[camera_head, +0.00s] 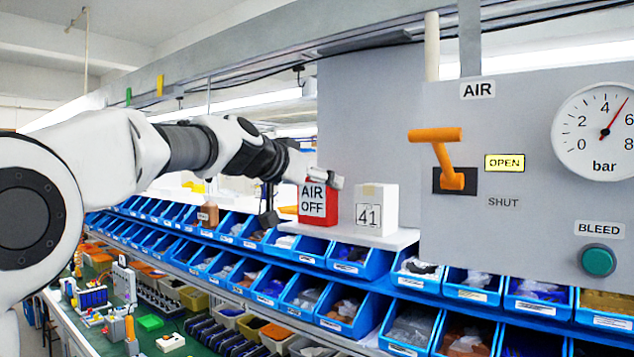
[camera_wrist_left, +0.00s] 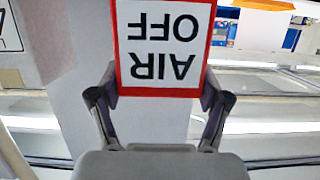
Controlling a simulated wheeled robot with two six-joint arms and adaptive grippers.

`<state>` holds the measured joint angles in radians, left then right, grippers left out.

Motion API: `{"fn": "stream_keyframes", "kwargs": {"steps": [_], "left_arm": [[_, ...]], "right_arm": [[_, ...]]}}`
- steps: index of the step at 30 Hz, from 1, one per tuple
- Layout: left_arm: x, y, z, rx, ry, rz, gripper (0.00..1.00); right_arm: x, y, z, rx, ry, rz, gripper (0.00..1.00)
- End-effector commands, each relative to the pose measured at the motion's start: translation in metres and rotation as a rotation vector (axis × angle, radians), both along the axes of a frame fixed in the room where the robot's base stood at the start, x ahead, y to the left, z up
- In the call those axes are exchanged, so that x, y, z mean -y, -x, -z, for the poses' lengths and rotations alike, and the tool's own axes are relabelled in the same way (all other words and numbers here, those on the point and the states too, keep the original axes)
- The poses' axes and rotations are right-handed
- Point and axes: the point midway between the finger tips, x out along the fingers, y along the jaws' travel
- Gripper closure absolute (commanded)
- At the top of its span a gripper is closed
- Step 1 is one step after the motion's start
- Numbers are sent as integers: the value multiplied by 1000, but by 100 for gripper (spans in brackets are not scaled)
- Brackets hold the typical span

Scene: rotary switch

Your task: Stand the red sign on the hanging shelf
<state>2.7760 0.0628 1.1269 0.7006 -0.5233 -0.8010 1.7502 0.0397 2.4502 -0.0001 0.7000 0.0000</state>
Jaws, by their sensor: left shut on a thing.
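The red sign (camera_head: 318,204), with a white face reading AIR OFF, is upright at the left end of the hanging shelf (camera_head: 400,238). My left gripper (camera_head: 322,181) is shut on the sign's upper part from above. In the left wrist view the sign (camera_wrist_left: 163,45) appears upside down between the two fingers (camera_wrist_left: 160,92). The sign's lower edge is close to the shelf top; I cannot tell whether it touches. My right gripper is not in view.
A white box marked 41 (camera_head: 376,210) stands on the shelf just right of the sign. Right of it is a grey panel with an orange lever (camera_head: 442,152), a gauge (camera_head: 600,134) and a green button (camera_head: 598,261). Rows of blue bins (camera_head: 352,268) run below.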

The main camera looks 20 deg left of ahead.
Motion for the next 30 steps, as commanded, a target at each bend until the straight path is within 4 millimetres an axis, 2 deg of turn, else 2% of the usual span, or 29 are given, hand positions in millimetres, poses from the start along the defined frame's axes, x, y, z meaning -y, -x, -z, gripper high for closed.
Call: {"fn": "stream_keyframes", "kwargs": {"steps": [1, 2, 3, 15, 20, 24, 25, 27, 30], "left_arm": [[0, 0, 4, 0, 0, 0, 60], [0, 0, 2, -1, 0, 0, 13], [0, 0, 2, -1, 0, 0, 0], [0, 0, -4, 0, 0, 0, 0], [-8, 23, -5, 4, 0, 0, 0], [-21, 59, -15, 6, 2, 0, 0], [-22, 63, -10, 8, -1, 2, 0], [-26, 76, -13, 9, 0, 3, 0], [-31, 89, -19, 7, -1, 4, 0]], "right_arm": [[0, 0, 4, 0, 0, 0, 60], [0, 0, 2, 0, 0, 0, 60], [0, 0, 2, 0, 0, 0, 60], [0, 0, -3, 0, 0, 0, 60], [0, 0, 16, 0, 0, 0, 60], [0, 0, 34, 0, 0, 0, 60], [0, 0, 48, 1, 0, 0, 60], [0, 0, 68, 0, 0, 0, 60], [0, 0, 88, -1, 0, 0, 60]]}}
